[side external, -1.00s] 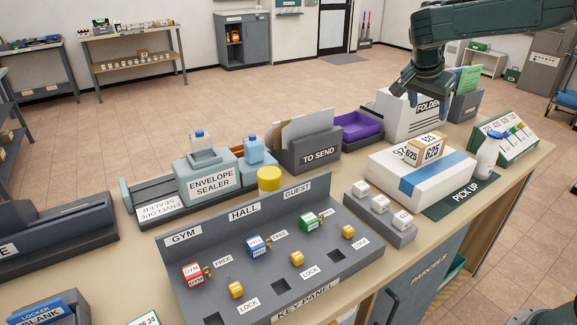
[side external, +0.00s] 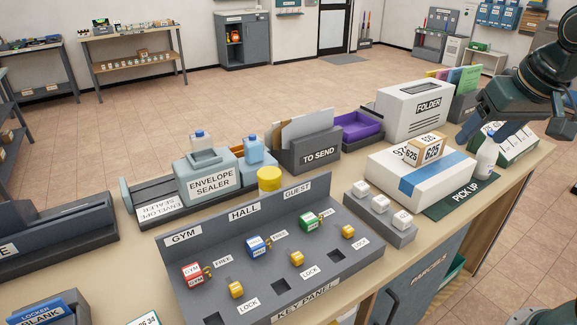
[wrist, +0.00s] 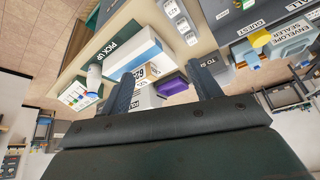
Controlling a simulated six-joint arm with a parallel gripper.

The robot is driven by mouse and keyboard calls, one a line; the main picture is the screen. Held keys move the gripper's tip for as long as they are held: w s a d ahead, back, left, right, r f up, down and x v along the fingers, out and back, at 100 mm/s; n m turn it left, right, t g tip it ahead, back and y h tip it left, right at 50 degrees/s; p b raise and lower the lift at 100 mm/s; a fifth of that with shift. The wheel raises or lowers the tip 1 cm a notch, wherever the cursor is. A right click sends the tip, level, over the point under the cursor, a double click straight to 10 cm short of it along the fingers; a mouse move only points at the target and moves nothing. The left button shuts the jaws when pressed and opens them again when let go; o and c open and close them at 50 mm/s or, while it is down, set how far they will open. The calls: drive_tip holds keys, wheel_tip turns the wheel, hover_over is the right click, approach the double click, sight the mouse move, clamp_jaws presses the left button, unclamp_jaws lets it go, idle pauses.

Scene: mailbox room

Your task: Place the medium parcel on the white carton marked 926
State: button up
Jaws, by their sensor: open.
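A small tan and white box marked 625 (side external: 428,149) sits on top of a white carton with a blue band (side external: 400,190). The carton lies beside the PICK UP lettering of a dark green mat (side external: 452,205). I cannot make out a 926 marking in either view. My gripper (side external: 474,133) is above the counter's right side, to the right of the 625 box, apart from it and empty. In the wrist view the open fingers (wrist: 164,82) frame the 625 box (wrist: 141,73), with the banded carton (wrist: 148,48) beyond it.
A FOLDER machine (side external: 412,112), purple tray (side external: 360,129) and TO SEND holder (side external: 318,153) stand behind. A grey block with white cubes (side external: 385,228) is in front.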

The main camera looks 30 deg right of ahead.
drive_tip(key=s+a+f+n+y, duration=0.1)
drive_tip(key=s+a+f+n, duration=0.2)
drive_tip(key=s+a+n, duration=0.2)
drive_tip(key=s, duration=0.3)
drive_tip(key=shift+s+f+t+y, duration=0.3)
drive_tip(key=shift+s+t+y, duration=0.1)
